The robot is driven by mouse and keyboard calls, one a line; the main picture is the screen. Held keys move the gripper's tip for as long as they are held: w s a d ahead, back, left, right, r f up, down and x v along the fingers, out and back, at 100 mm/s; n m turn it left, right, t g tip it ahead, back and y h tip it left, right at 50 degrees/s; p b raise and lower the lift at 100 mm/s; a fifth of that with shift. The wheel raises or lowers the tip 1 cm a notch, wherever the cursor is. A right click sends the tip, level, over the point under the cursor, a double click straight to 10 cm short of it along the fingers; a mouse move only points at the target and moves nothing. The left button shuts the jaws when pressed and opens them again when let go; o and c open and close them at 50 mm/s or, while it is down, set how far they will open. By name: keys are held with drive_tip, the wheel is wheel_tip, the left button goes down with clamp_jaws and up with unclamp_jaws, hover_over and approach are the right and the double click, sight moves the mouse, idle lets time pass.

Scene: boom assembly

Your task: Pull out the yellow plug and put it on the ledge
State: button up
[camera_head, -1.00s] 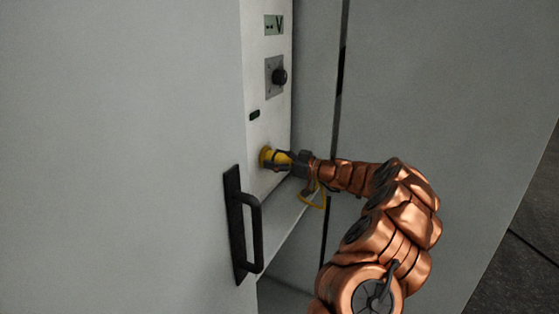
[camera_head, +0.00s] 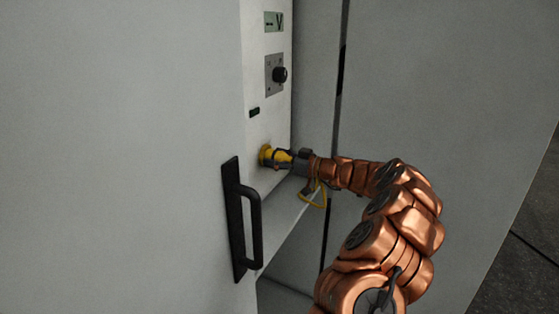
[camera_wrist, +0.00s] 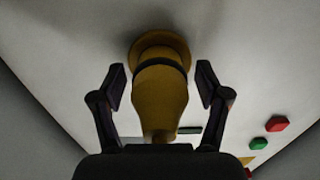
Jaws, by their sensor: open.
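The yellow plug (camera_head: 281,157) sits in its round yellow socket on the white panel, pointing out toward my arm. In the wrist view the plug (camera_wrist: 160,100) lies between the two fingers of my gripper (camera_wrist: 160,88). The fingers are open, with a gap on each side of the plug. In the head view my gripper (camera_head: 290,160) is around the plug, close to the panel. A yellow cable (camera_head: 318,200) hangs in a loop below my gripper. The ledge (camera_head: 285,220) is the pale flat surface below the socket.
A grey door with a black handle (camera_head: 254,230) stands left of the recess. The panel above carries a black knob (camera_head: 279,75) and a display (camera_head: 274,21). A red button (camera_wrist: 277,123) and a green button (camera_wrist: 259,144) show in the wrist view. The ledge looks clear.

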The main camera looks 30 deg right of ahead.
clamp_jaws()
idle(0.8)
drive_tip(key=shift+s+d, duration=0.1)
drive_tip(key=shift+b+v, duration=1.9)
drive_tip(key=shift+v, duration=0.9)
